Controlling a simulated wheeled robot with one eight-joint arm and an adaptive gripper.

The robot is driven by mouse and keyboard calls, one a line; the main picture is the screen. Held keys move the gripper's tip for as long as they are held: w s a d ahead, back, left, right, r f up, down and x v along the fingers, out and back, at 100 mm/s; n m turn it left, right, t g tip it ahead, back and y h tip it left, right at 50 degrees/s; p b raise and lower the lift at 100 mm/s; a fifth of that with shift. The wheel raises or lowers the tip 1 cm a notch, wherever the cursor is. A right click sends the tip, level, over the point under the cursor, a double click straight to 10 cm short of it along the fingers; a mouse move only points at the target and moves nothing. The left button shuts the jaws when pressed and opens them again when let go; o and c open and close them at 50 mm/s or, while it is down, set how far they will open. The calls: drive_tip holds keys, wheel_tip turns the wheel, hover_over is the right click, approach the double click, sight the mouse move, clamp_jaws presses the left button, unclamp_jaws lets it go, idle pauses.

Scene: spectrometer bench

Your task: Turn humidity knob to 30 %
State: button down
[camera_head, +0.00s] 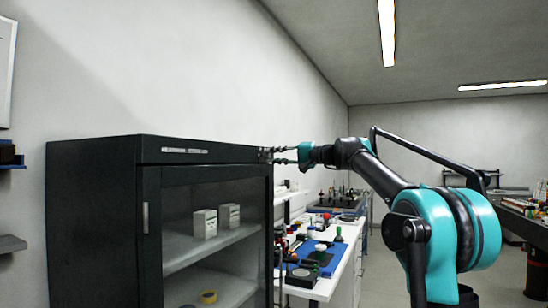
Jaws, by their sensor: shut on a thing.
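A black dry cabinet (95,210) with a glass door stands at the left. The humidity knob (265,154) is a small dark shape at the right end of the cabinet's top front strip; its pointer and any scale are too small to read. My gripper (275,155) reaches to this spot from the right, its two thin dark fingers pointing left. The fingers are shut on the knob, which they partly hide.
A white bench (326,290) crowded with tools and a blue mat runs behind the cabinet. Open floor (395,285) shows right of the bench.

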drive_tip(key=n, duration=0.4)
drive_tip(key=shift+f+n, duration=0.1)
drive_tip(key=shift+n, duration=0.3)
idle(0.4)
drive_tip(key=c, duration=1.4)
unclamp_jaws()
drive_tip(key=shift+o, duration=0.2)
drive_tip(key=v, duration=1.2)
